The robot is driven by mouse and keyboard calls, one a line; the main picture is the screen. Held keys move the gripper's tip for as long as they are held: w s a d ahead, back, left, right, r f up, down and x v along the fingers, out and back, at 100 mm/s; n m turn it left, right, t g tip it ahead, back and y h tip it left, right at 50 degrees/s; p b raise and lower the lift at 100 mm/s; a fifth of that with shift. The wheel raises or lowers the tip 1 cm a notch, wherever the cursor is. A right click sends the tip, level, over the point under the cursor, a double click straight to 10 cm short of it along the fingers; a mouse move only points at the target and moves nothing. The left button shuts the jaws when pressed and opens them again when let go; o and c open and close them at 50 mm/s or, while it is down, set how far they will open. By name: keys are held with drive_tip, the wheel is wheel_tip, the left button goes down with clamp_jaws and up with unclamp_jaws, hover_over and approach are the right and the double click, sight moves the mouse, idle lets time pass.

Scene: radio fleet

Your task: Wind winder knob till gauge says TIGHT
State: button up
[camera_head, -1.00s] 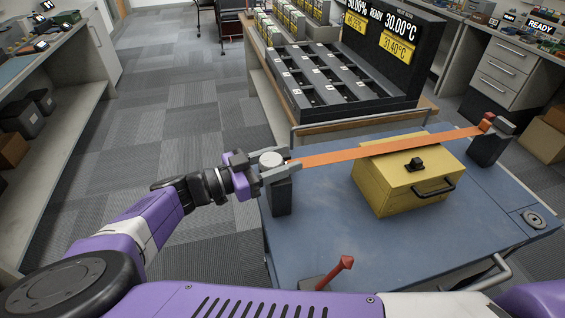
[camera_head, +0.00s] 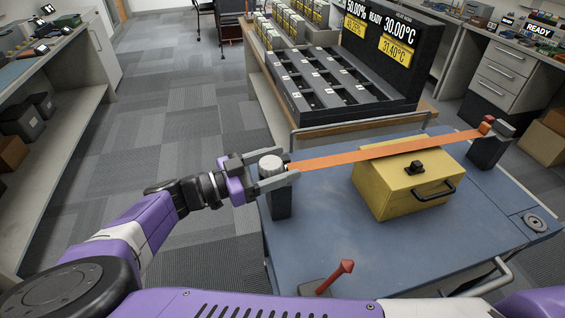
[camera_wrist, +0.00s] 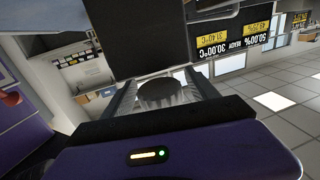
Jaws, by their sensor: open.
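The winder knob (camera_head: 271,164) is a pale round cap on a dark post at the left edge of the blue cart top (camera_head: 335,238). My gripper (camera_head: 276,169) is open, with its fingers spread on either side of the knob. In the wrist view the knob (camera_wrist: 160,92) is dark and sits between the two grey fingers, with gaps beside it. An orange strap (camera_head: 335,158) runs straight from the knob post over the yellow box (camera_head: 385,200) to a dark post (camera_head: 487,152) at right. I cannot read a gauge saying TIGHT.
Behind the cart is a bench with a black slotted tray (camera_head: 318,92) and a display panel (camera_head: 378,38). Open carpet (camera_head: 185,120) lies to the left.

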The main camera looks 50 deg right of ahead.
drive_tip(key=b+v, duration=0.1)
drive_tip(key=v, duration=0.5)
drive_tip(key=shift+a, duration=0.4)
drive_tip(key=shift+w, duration=0.15)
drive_tip(key=s+a+f+n+t, duration=0.2)
drive_tip(key=s+a+f+t, duration=0.15)
drive_tip(key=a, duration=0.35)
drive_tip(key=s+a+f+n+t, duration=0.3)
drive_tip(key=a+f+t, duration=0.1)
drive_tip(key=a, duration=0.3)
drive_tip(key=s+a+f+n+t+y+p, duration=0.1)
drive_tip(key=s+a+f+n+t, duration=0.2)
drive_tip(key=s, duration=0.4)
drive_tip(key=s+a+f+n+t+y, duration=0.1)
drive_tip(key=s+a+f+n+t, duration=0.15)
drive_tip(key=s+a, duration=0.3)
drive_tip(key=s+d+f+n+t+y+p, duration=0.1)
drive_tip(key=s+d+n+t+y, duration=0.15)
drive_tip(key=s, duration=0.45)
drive_tip(key=s+d+n+t+y, duration=0.2)
drive_tip(key=s+n+t+y, duration=0.15)
drive_tip(key=s, duration=0.45)
drive_tip(key=w+d+r+n+t+y, duration=0.2)
drive_tip(key=d+r+n+y, duration=0.4)
drive_tip(key=d+r+y, duration=0.1)
drive_tip(key=shift+d+r+t+y+p, duration=0.2)
drive_tip(key=shift+r+t+y+p, duration=0.25)
drive_tip(key=shift+r+y, duration=0.4)
